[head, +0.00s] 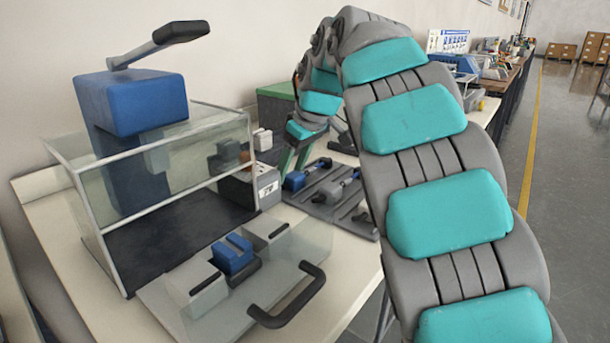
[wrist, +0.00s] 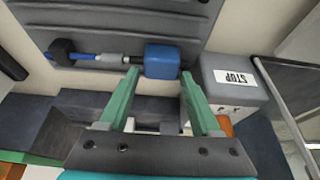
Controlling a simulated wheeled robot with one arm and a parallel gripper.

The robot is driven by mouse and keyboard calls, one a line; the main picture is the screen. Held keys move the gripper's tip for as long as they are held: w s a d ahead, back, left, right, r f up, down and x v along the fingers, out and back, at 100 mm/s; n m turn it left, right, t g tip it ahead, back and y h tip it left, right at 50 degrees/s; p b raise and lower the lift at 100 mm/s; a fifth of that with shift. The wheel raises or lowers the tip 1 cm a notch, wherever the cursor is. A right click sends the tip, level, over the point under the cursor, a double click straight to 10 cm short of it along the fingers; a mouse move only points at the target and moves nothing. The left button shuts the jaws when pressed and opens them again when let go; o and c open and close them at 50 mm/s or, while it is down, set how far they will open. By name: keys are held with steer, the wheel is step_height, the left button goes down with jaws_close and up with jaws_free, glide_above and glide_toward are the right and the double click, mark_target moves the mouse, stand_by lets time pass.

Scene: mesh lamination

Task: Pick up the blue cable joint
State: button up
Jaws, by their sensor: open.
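The blue cable joint (head: 294,181) lies on a dark grey tray (head: 335,217) on the table. In the wrist view its blue block (wrist: 162,60) has a grey and black connector running left to a black piece with blue parts. My gripper (head: 293,166) is above it, pointing down. In the wrist view my gripper (wrist: 159,73) has its green fingers apart and empty, with the blue block just beyond and between the fingertips. I cannot tell whether a finger touches it. A greyer joint (head: 338,189) lies beside it on the tray.
A glass-walled press with a blue head (head: 133,103) and a black lever stands left. A clear drawer with a black handle (head: 288,297) sits in front, holding a blue block (head: 232,254).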

steer(key=shift+c, duration=0.2)
jaws_close()
steer(key=shift+d+r, duration=0.1)
steer(key=shift+r, duration=0.1)
stand_by(0.4)
steer(key=shift+d+r, duration=0.1)
steer(key=shift+r, duration=3.2)
